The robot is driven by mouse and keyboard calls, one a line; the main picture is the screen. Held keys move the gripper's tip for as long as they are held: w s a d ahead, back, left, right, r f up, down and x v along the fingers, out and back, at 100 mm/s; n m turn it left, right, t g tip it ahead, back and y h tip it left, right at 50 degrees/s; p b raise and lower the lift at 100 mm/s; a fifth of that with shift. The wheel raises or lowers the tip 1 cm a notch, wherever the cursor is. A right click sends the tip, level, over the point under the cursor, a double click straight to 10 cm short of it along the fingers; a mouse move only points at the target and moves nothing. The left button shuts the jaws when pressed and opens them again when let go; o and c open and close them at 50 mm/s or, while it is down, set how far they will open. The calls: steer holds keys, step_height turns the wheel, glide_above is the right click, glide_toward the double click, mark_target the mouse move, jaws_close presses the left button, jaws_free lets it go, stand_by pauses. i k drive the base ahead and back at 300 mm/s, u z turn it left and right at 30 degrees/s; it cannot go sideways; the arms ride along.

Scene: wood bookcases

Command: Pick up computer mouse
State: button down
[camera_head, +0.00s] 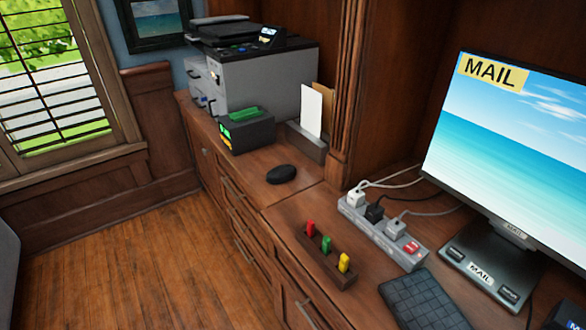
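A black computer mouse (281,174) lies on the brown wooden counter (268,200), near its front edge. It sits between a dark box and a grey power strip, with bare wood around it. Nothing covers the mouse. My gripper does not show in the head view.
A dark box with a green top (246,131) and a paper holder (306,142) stand behind the mouse. A printer (255,75) is farther back. A power strip (382,234), colored blocks in a wooden rack (325,257), a keyboard (424,301) and a monitor (515,150) are to the right.

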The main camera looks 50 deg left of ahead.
mark_target(281, 173)
steer(key=u, duration=2.2)
steer(key=k, duration=0.5)
steer(key=u, duration=1.2)
steer(key=i, duration=1.75)
steer(key=z, duration=0.9)
steer(key=i, duration=0.75)
steer(key=z, duration=1.2)
steer(key=i, duration=0.35)
steer(key=z, duration=0.25)
